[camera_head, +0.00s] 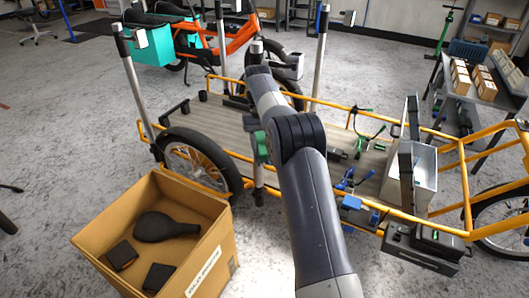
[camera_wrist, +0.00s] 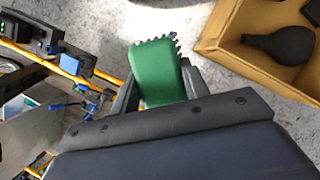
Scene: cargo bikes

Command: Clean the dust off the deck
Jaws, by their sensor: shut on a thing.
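The slatted grey-brown deck (camera_head: 222,128) of the cargo bike lies within yellow rails behind my arm. Dust on it cannot be made out at this size. In the wrist view my gripper (camera_wrist: 160,90) is shut on a green tool (camera_wrist: 157,72) with a toothed edge, perhaps a brush. The green tool (camera_head: 262,148) also shows in the head view, at the deck's near side beside my arm. My arm hides part of the deck and most of the gripper there.
A cardboard box (camera_head: 218,246) holds a dark bulb-shaped item (camera_head: 166,227) and two dark blocks. Upright posts (camera_head: 138,85) stand around the deck. A metal bin (camera_head: 425,165), blue clamps (camera_head: 346,179) and cables crowd its right end. An orange bike (camera_head: 230,42) stands behind.

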